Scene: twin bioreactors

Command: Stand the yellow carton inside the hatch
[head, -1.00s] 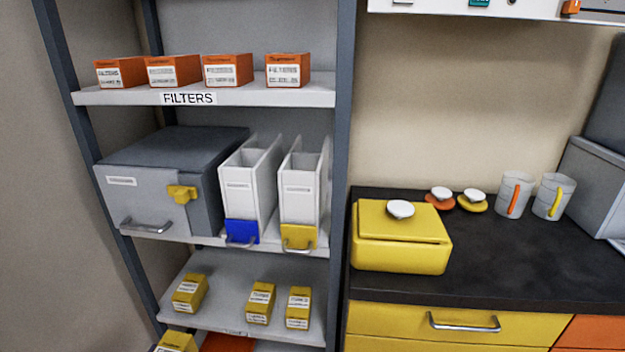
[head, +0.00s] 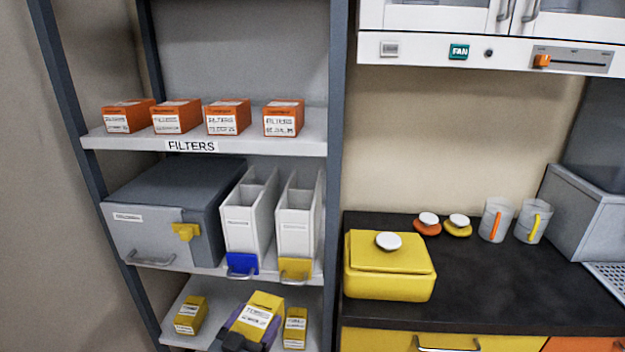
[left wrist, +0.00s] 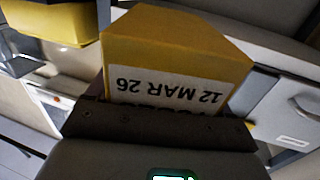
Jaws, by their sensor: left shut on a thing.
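My left gripper (head: 246,327) is shut on a yellow carton (head: 264,303) with a white label, in front of the lower shelf in the head view. The carton is tilted in that view. In the left wrist view the held carton (left wrist: 175,55) fills the jaws, its label reading "12 MAR 26" upside down. My right gripper is out of view.
Yellow cartons (head: 190,315) (head: 295,328) stand on the lower shelf, either side of the held one. Two white file holders (head: 247,220) (head: 296,225) stand beside the grey box. Orange filter boxes line the upper shelf. A yellow lidded box (head: 388,275) sits on the dark counter.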

